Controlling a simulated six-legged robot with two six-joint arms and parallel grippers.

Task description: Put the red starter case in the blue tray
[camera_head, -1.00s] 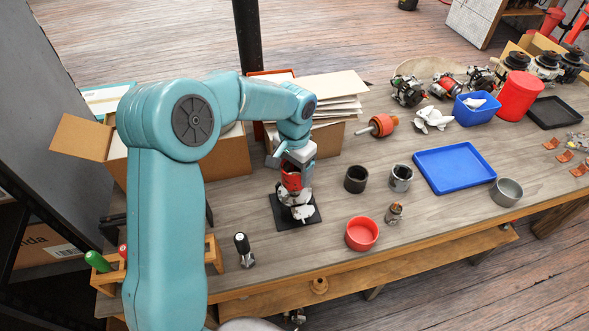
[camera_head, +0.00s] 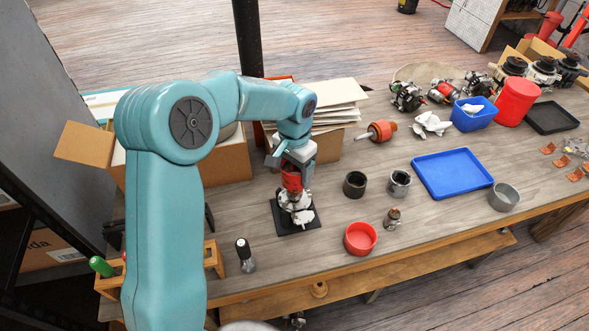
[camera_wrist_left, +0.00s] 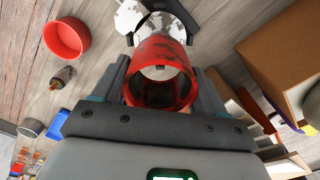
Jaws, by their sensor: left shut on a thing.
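The red starter case (camera_head: 291,180) is an open red cylinder with dark scuffs. My left gripper (camera_head: 290,174) is shut on it, with one finger on each side. In the left wrist view the case (camera_wrist_left: 160,85) shows as a hollow ring between the fingers. It is upright over a pale metal part (camera_head: 296,205) on a black mat (camera_head: 285,226); I cannot tell whether they touch. The flat blue tray (camera_head: 452,174) lies empty to the right on the bench. My right gripper is not in view.
Cardboard boxes (camera_head: 224,162) are behind the arm. A blue bin (camera_head: 474,118) stands beyond the tray.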

